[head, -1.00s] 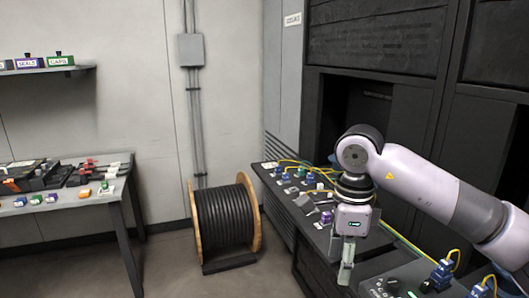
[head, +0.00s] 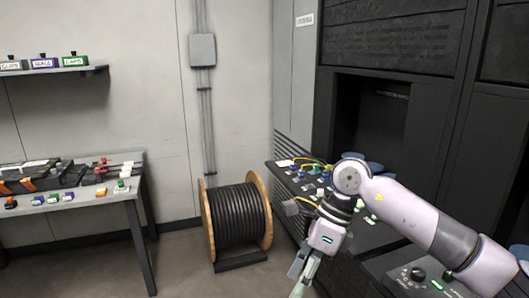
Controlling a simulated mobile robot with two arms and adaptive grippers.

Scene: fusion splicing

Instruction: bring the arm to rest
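My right arm comes in from the right edge. Its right gripper (head: 303,272) points down and to the left, in front of the dark bench on the right. The fingers are seen at an angle, and whether there is a gap between them cannot be made out. No object shows in them. My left gripper is not in view.
The bench (head: 361,236) holds several small blue, green and white parts with yellow cables (head: 311,161). A cable drum (head: 238,218) stands on the floor left of the gripper. A table (head: 100,196) with tools and small parts is at the left, below a shelf (head: 48,72).

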